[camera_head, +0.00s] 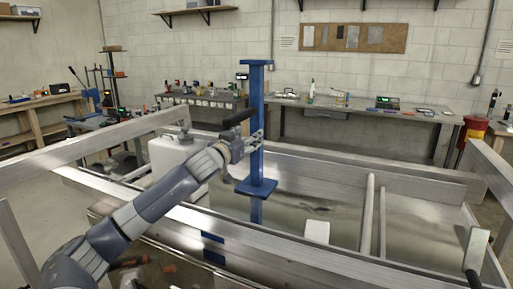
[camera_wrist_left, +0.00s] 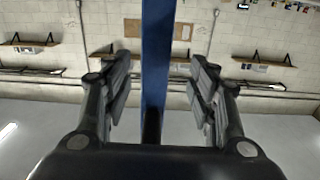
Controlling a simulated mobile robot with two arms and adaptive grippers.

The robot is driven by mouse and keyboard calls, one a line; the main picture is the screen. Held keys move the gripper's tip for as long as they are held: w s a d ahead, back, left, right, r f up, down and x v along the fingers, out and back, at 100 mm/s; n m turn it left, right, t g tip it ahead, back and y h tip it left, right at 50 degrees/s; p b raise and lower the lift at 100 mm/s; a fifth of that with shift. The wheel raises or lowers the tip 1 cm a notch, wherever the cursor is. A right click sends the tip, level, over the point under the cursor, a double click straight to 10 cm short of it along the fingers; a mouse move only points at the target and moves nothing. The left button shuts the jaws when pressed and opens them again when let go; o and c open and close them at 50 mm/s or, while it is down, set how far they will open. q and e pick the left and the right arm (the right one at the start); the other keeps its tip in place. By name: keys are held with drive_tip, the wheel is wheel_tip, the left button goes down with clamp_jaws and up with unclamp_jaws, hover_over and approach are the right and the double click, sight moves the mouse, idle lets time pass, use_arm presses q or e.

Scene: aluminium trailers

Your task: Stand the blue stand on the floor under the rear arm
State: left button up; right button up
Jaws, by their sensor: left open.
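The blue stand (camera_head: 257,105) is upright, a post with a flat plate at its top and a wider plate (camera_head: 257,187) lower down. More blue shows directly below the lower plate, and I cannot tell whether it is a reflection. My left gripper (camera_head: 257,141) is at the post's middle. In the left wrist view the post (camera_wrist_left: 157,70) stands between the two open fingers (camera_wrist_left: 158,85), with a gap on each side. The stand appears over the aluminium trailer (camera_head: 300,245); its contact below is unclear. I cannot tell which beam is the rear arm.
A long aluminium beam (camera_head: 100,140) runs across the left. A white container (camera_head: 175,155) is behind my left arm. Workbenches with tools line the back wall, and a red bin (camera_head: 471,130) stands at the right. Small items lie on the floor at bottom left.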

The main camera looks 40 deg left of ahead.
use_arm(q)
drive_tip(key=shift+w+a+r, duration=0.1)
drive_tip(key=shift+w, duration=0.4)
drive_tip(key=shift+w+r+p, duration=0.2)
drive_tip(key=shift+w+p, duration=0.05)
drive_tip(key=shift+p, duration=0.35)
drive_tip(key=x, duration=0.1)
drive_tip(key=p+x, duration=0.1)
drive_tip(key=x, duration=0.1)
drive_tip(key=p+x, duration=0.1)
drive_tip(key=shift+w+f, duration=0.25)
use_arm(e)
drive_tip(key=r, duration=0.4)
drive_tip(key=shift+w+a, duration=0.2)
drive_tip(key=shift+a, duration=0.2)
